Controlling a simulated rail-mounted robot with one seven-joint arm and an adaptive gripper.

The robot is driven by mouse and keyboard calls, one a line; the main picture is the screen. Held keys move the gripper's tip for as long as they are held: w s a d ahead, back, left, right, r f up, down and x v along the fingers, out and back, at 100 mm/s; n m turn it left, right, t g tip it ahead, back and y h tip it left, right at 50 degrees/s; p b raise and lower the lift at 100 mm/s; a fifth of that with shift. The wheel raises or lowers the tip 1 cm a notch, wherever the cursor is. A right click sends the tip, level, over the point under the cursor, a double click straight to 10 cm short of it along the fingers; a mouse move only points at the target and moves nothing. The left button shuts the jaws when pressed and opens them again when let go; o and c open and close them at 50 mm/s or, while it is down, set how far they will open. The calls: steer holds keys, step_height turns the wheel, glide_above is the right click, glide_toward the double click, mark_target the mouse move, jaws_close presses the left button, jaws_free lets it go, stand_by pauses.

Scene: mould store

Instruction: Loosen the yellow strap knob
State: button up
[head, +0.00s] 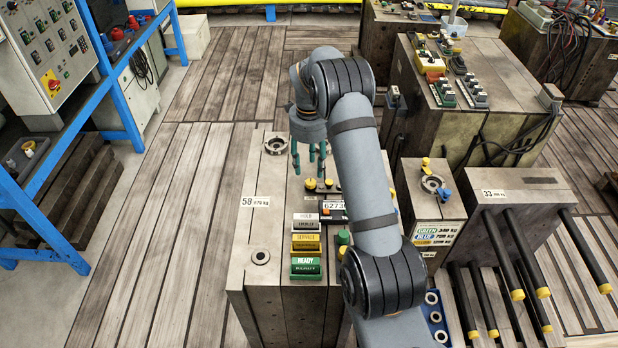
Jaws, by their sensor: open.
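Small yellow knobs stand on a dark strap-like bar (318,196) on top of the nearest grey mould block (262,225). One yellow knob (311,184) is at the left and another yellow knob (328,183) is just right of it. I cannot tell which one the task names. My gripper (309,166), with teal fingers, points down over the block, just beyond and above these knobs in the picture. It is open, and I see nothing between its fingers. My forearm covers the right side of the bar and part of the block top.
White, yellow and green plates (306,242) and a green knob (344,237) sit nearer on the block. A lifting ring (276,143) is at its far left. A smaller block (432,207) and a barred block (523,205) stand right. The wooden floor (150,220) at left is clear.

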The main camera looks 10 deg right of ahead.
mark_target(311, 181)
steer(key=f, duration=0.5)
steer(key=shift+w+d+f, duration=0.1)
steer(key=shift+d+f, duration=0.15)
steer(key=shift+a+f, duration=0.1)
steer(key=shift+f, duration=0.4)
steer(key=shift+w, duration=0.1)
steer(key=shift+c, duration=1.1)
steer(key=c, duration=0.8)
jaws_close()
